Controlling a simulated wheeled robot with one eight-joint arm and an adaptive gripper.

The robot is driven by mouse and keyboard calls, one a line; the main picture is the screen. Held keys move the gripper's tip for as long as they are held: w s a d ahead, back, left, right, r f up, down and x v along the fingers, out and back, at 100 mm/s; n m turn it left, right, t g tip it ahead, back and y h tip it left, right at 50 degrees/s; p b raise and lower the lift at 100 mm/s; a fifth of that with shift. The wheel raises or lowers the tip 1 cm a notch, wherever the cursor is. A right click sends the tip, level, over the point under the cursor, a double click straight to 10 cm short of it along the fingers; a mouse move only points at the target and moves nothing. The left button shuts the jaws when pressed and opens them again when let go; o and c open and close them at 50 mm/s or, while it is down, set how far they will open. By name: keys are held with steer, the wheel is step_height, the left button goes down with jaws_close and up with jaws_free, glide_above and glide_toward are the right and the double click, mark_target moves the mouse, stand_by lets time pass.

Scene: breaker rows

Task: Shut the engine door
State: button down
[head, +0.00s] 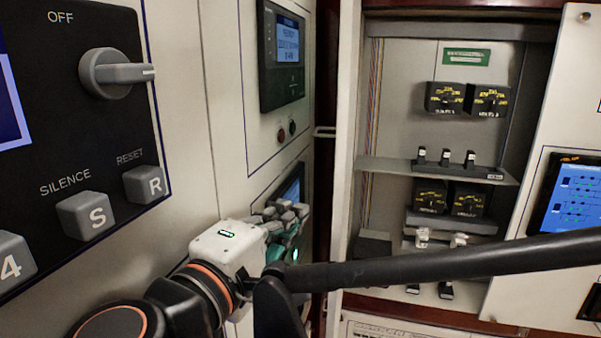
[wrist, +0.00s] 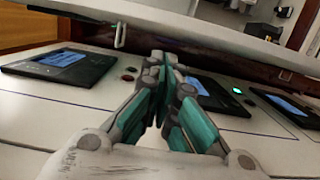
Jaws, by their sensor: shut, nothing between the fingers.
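An open cabinet (head: 440,150) shows breakers and dials inside. A pale upright panel (head: 345,150) stands nearly edge-on at its left side, with a small handle (head: 325,132); it looks like the engine door, standing open, but no label on it can be read. In the wrist view a pale panel (wrist: 215,28) crosses the top, with a handle (wrist: 120,36) near its left part. My gripper (head: 290,211) is shut and empty, left of the upright panel and close to the left wall. In the wrist view its fingertips (wrist: 168,68) are together, apparently apart from the panel.
The left wall carries a black control panel (head: 85,110) with a knob and buttons, close to my arm. An upper screen unit (head: 283,57) and a lower screen (head: 290,185) are set in the wall by my gripper. Another screen (head: 568,200) is at the right.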

mark_target(334, 215)
steer(key=x, duration=0.9)
steer(key=shift+w+b, duration=0.25)
steer(key=shift+b, duration=0.05)
steer(key=shift+d, duration=0.15)
